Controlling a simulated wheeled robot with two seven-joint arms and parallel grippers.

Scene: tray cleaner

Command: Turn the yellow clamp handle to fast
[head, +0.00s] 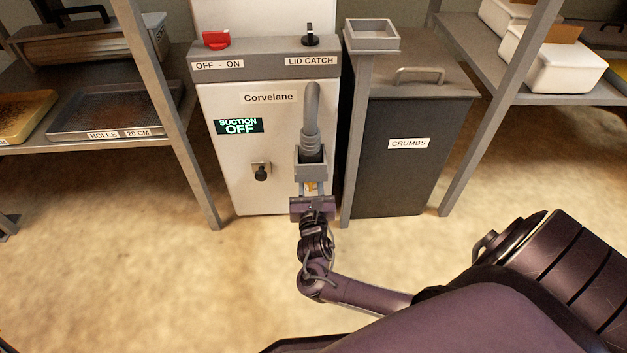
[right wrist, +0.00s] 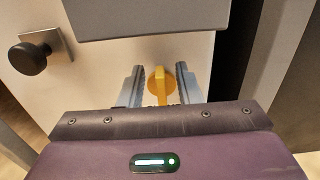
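The yellow clamp handle (right wrist: 158,84) shows in the right wrist view as a round disc with a narrow bar standing upright in the picture. It is on the white machine front, below a grey block. In the head view only a bit of yellow (head: 310,187) shows under the grey hose holder. My right gripper (right wrist: 159,72) is open, with one finger on each side of the handle and a visible gap on both sides. It also shows in the head view (head: 313,184). No mark reading fast is visible. My left gripper is not in view.
The white Corvelane machine (head: 230,165) has a red switch (head: 216,39), a black lid catch knob (head: 310,36), a "SUCTION OFF" display (head: 239,126) and a black knob (head: 261,173). The grey hose (head: 312,110) hangs above my gripper. A dark crumbs bin (head: 405,165) stands close right.

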